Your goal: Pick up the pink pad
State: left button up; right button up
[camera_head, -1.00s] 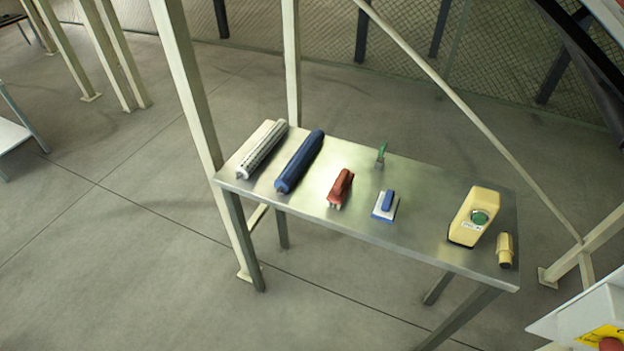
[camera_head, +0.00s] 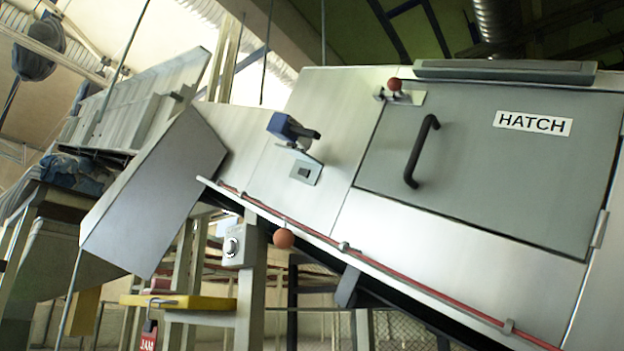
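I cannot make out a pink pad for certain in the head view. A small pinkish-red item (camera_head: 157,287) shows at the lower left, just above a yellow surface (camera_head: 190,302). It is too small to tell what it is. Neither of my grippers is in view.
A large slanted metal machine with a grey hatch door (camera_head: 490,160) and black handle (camera_head: 421,151) fills the right. A red cord (camera_head: 400,279) runs along its lower edge with an orange ball (camera_head: 284,238). A control box (camera_head: 240,243) stands below, and a red tag (camera_head: 149,336) hangs lower left.

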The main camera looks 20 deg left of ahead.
aim_at(160, 287)
jog(key=k, duration=0.5)
jog(key=z, duration=1.1)
jog(key=i, duration=1.15)
jog(key=u, duration=2.7)
